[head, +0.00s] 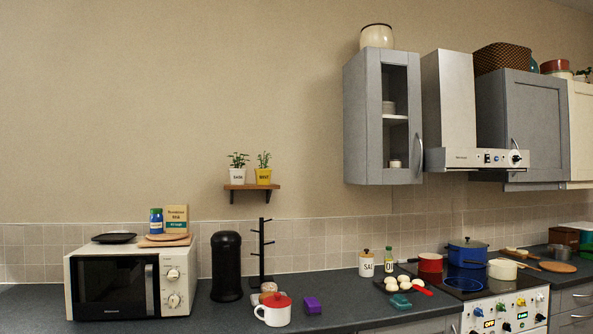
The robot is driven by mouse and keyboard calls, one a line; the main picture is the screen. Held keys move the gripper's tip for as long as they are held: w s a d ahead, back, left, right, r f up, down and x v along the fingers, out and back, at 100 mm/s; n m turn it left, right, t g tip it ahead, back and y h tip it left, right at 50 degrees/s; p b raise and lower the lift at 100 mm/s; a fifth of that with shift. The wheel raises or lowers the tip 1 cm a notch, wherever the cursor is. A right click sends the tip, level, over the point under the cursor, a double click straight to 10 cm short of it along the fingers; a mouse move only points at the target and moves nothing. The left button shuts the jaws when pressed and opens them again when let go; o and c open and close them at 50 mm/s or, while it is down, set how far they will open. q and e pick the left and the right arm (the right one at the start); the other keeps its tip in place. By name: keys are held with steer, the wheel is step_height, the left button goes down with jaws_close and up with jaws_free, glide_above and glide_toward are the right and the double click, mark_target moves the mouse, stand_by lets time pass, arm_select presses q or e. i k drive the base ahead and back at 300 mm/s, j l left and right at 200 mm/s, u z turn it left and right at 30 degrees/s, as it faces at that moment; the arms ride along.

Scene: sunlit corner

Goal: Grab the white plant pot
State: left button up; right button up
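The white plant pot (238,176) stands upright on a small wooden wall shelf (252,187), with a green plant growing from it and dark lettering on its front. A yellow plant pot (264,177) with a plant stands close beside it on the right. Neither of my grippers shows in the head view.
Below the shelf are a black mug tree (262,253), a black canister (226,266) and a white mug with a red top (275,310). A microwave (130,281) stands left. Grey wall cabinets (383,117) hang right. The wall around the shelf is bare.

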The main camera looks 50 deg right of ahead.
mark_target(237, 175)
steer(key=z, duration=1.2)
